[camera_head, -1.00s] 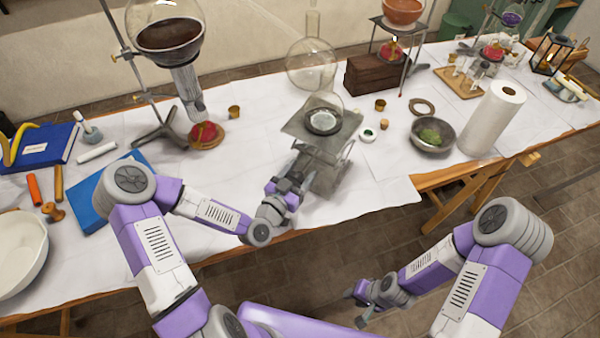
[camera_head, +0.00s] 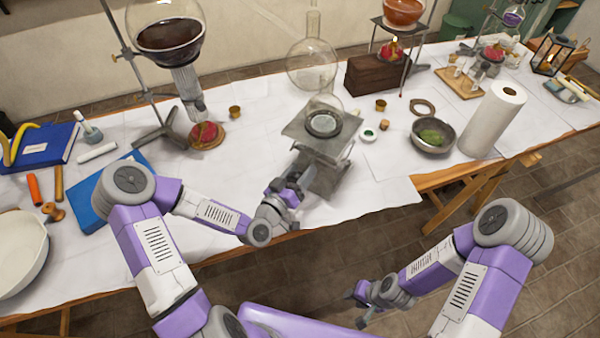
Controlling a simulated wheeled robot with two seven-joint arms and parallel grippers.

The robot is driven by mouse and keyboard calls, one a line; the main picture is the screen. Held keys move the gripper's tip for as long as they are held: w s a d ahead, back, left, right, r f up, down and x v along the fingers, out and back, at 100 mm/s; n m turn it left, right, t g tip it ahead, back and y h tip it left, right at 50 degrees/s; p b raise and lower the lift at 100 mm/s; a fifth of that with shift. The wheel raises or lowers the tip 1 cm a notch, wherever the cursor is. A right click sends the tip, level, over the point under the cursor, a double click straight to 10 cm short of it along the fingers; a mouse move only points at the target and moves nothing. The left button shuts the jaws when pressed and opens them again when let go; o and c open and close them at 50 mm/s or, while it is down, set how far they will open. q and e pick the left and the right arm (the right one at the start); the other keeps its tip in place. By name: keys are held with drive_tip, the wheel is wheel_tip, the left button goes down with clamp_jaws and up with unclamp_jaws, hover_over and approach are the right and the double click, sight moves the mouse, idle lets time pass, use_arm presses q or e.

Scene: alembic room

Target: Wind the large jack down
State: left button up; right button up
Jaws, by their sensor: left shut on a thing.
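The large jack (camera_head: 338,146) is a grey metal lab jack standing near the table's front edge, its top plate raised above its base. A round glass flask (camera_head: 323,108) sits on the plate in a dark ring. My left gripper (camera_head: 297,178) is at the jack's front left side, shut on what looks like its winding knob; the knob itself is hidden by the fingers. My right gripper (camera_head: 360,304) hangs low in front of the table, away from everything; its fingers are too small to judge.
A large flask of dark liquid on a stand (camera_head: 165,140) is at the left. Small cups lie behind the jack.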

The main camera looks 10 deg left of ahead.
use_arm(q)
drive_tip(key=n, duration=0.6)
drive_tip(key=shift+a+f+n+p, duration=0.1)
drive_tip(key=shift+f+n+p, duration=0.1)
drive_tip(key=shift+n+p, duration=0.1)
drive_tip(key=n, duration=0.3)
drive_tip(key=shift+p, duration=0.3)
drive_tip(key=n, duration=0.4)
drive_tip(key=shift+f+p, duration=0.1)
drive_tip(key=shift+p, duration=0.2)
drive_tip(key=n, duration=0.6)
drive_tip(key=shift+f+n+p, duration=0.15)
drive_tip(key=shift+n+p, duration=0.15)
drive_tip(key=shift+p, duration=0.1)
drive_tip(key=n, duration=0.6)
drive_tip(key=shift+d, duration=0.2)
drive_tip(key=shift+n, duration=0.4)
drive_tip(key=o, duration=1)
drive_tip(key=shift+c, duration=0.2)
